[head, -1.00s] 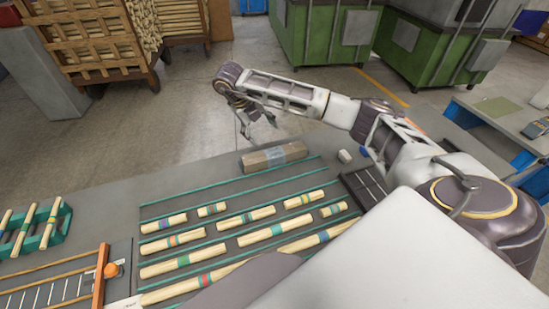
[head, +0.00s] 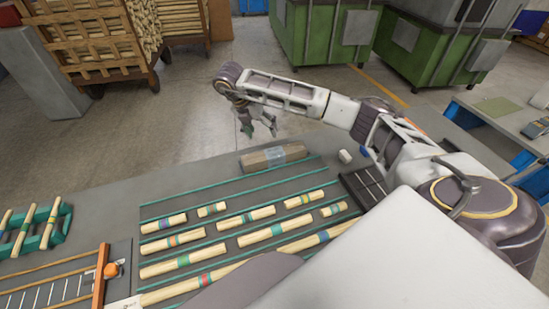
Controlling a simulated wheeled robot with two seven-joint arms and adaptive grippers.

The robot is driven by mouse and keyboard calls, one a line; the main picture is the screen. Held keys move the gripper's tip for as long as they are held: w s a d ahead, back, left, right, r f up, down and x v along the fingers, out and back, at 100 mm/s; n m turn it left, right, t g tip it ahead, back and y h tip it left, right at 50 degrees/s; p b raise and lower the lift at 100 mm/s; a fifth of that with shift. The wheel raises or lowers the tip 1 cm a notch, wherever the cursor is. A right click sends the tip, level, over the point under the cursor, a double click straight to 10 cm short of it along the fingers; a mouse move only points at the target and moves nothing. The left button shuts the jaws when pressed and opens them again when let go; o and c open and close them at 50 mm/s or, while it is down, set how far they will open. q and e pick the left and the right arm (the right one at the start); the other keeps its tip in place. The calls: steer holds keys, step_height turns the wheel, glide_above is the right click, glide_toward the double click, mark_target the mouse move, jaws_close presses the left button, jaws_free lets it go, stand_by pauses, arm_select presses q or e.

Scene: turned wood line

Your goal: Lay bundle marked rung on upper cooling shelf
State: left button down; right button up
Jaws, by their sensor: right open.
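A grey-brown block-like bundle (head: 257,161) with a pale wrap around its middle lies at the back edge of the grey bench, behind the teal rails. No mark can be read on it, so I cannot tell whether it is the rung bundle. My right gripper (head: 259,132) hangs open and empty beyond the bench's back edge, just behind and above this bundle and apart from it. I cannot make out an upper cooling shelf. My left gripper is not in view.
Several colour-banded wooden pieces (head: 262,234) lie in rows between teal rails on the bench (head: 100,208). A teal rack (head: 58,229) with sticks and a ladder-like frame (head: 58,285) are at left. A small white block (head: 345,156) lies right of the bundle. Wooden carts and green bins stand behind.

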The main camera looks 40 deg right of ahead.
mark_target(275, 151)
steer(key=m, duration=1.1)
stand_by(0.3)
stand_by(0.3)
steer(key=shift+b+x, duration=0.7)
steer(key=shift+x, duration=1.25)
steer(key=shift+b+x, duration=0.45)
steer(key=shift+x, duration=0.85)
steer(key=shift+d+f, duration=0.1)
steer(key=shift+f, duration=0.3)
steer(key=shift+d+f, duration=0.2)
steer(key=shift+f, duration=0.3)
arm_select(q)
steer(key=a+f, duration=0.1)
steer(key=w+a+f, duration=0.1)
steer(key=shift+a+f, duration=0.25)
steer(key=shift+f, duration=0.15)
arm_select(e)
steer(key=shift+d+f, duration=0.1)
